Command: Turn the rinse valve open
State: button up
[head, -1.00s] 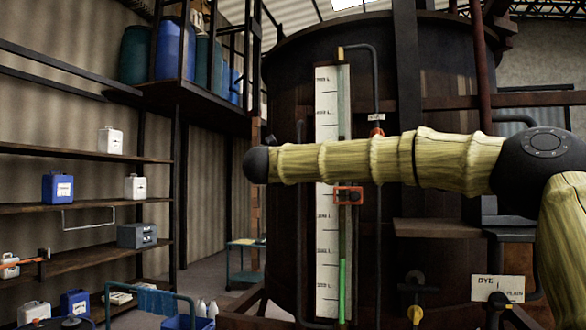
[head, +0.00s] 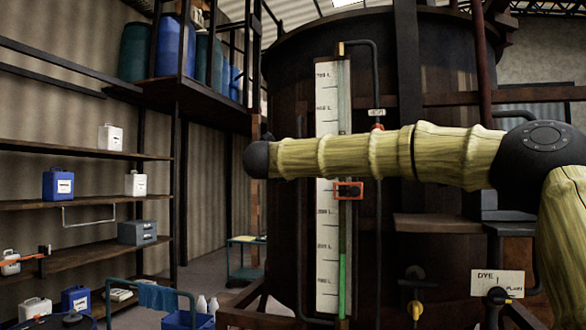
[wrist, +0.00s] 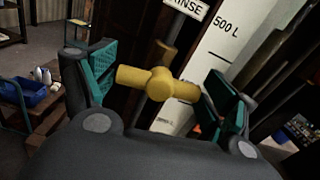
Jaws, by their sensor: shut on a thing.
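The rinse valve's yellow T-shaped handle (wrist: 160,84) lies nearly level, slightly tilted down to the right, in the middle of the wrist view. Above it hangs the white RINSE sign (wrist: 188,8). My gripper (wrist: 158,86) has its two teal-padded fingers at the two ends of the handle, one on each side, and is shut on it. In the head view my arm crosses in front of the vat, and neither my gripper nor this handle can be made out.
The white gauge board (head: 326,240) stands on the dark vat (head: 450,260), with an orange clamp (head: 348,190) on it. A cart with a blue bin (wrist: 22,93) is at left.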

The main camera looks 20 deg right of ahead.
jog(key=n, duration=0.4)
jog(key=shift+r+b, duration=0.1)
jog(key=shift+b, duration=0.3)
jog(key=n, duration=0.3)
jog(key=shift+r+n+p, duration=0.1)
jog(key=shift+n+p, duration=0.2)
jog(key=shift+n, duration=0.1)
jog(key=n+p, duration=0.1)
jog(key=n, duration=0.3)
jog(key=shift+r+p, duration=0.1)
jog(key=shift+p, duration=0.25)
jog(key=n+p, duration=0.1)
jog(key=n, duration=0.1)
jog(key=n+p, duration=0.1)
jog(key=n, duration=0.1)
jog(key=shift+f+n, duration=0.2)
jog(key=shift+n, duration=0.1)
jog(key=shift+f, duration=0.1)
jog(key=o, duration=0.9)
jog(key=shift+a, duration=0.1)
jog(key=shift+c, duration=0.2)
